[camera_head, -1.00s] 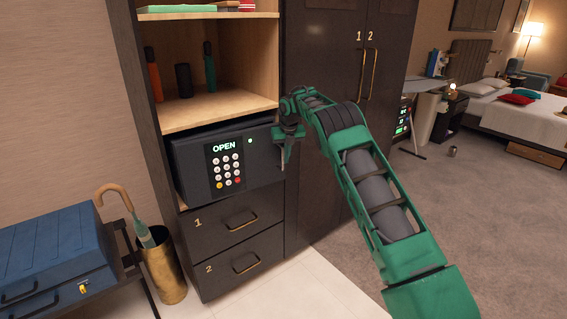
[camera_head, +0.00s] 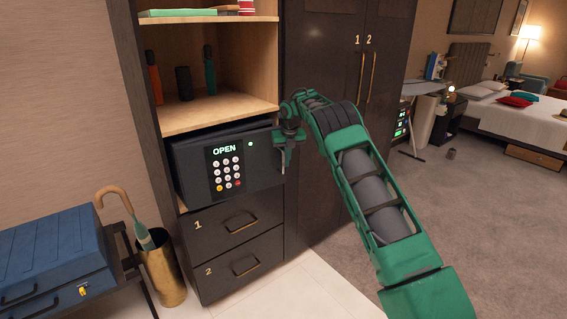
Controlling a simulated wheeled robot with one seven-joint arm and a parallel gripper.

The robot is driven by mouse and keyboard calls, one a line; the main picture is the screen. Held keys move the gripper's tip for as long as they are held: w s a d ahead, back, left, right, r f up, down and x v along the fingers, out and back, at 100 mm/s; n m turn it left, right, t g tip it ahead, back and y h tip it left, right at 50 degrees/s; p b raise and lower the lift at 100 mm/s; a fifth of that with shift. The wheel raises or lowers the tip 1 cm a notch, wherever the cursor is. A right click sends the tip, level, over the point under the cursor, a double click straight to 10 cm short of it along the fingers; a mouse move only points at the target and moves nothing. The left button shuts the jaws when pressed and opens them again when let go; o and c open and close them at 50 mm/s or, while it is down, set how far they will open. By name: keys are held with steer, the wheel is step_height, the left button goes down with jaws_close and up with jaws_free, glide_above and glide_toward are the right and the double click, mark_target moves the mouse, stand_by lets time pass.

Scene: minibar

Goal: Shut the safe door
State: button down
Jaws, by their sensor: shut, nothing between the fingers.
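The dark safe door (camera_head: 194,172) sits in the cabinet niche below the open shelf. Its keypad (camera_head: 226,175) faces me, and the display (camera_head: 224,150) reads OPEN beside a green light. The door looks nearly flush with the front, slightly angled, with a narrow dark gap along its top. My green gripper (camera_head: 287,160) is shut and empty at the door's right edge. It is touching or very close to the door; I cannot tell which. The inside of the safe is hidden.
Two drawers (camera_head: 238,225) lie below the safe. Tall wardrobe doors (camera_head: 330,190) stand right of it. An umbrella stand (camera_head: 163,270) and a blue suitcase (camera_head: 55,255) are at the lower left. The floor (camera_head: 325,285) in front is clear.

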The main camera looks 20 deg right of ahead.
steer(key=s+d+v, duration=0.2)
steer(key=v, duration=0.8)
steer(key=s+f+m+t+y, duration=0.1)
steer(key=s+f+m+y, duration=0.35)
steer(key=f, duration=0.55)
steer(key=s+f+m+t+y, duration=0.1)
steer(key=s+f+m+y, duration=0.25)
steer(key=f+m, duration=0.4)
steer(key=s+d+r+m+t+h, duration=0.15)
steer(key=s+r+m+t, duration=0.6)
steer(key=m+t, duration=0.8)
steer(key=w+a+m+g, duration=0.1)
steer(key=w, duration=0.3)
steer(key=w+a+m+g, duration=0.1)
steer(key=w, duration=0.3)
steer(key=w+a+m+g, duration=0.1)
steer(key=w+a+m, duration=0.1)
steer(key=w, duration=0.2)
steer(key=shift+a+f+g, duration=0.1)
steer(key=shift+f+g, duration=0.05)
steer(key=shift+g, duration=0.2)
